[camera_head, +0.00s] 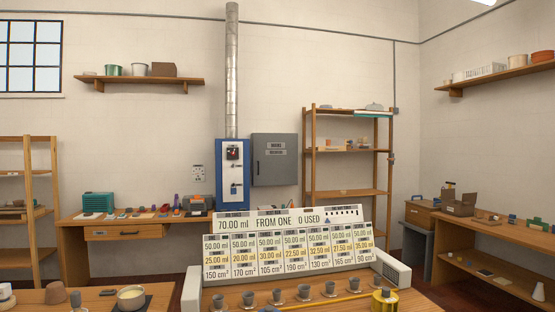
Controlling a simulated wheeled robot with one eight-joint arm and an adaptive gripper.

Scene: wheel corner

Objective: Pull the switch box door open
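The switch box (275,172) is a grey cabinet on the back wall, right of the blue unit. Its door faces me and looks shut. Two small label plates sit on the upper part of the door, and a small dark handle or latch (258,166) shows near its left edge. Its hinges are too small to make out. My gripper is not in view, so I cannot see where it is relative to the box.
A blue cabinet (232,193) with a metal flue pipe (231,75) stands left of the box. Below is a wooden workbench (110,233). A board of volume labels (290,219) stands on a nearer bench in front. A shelf rack (349,193) is to the right.

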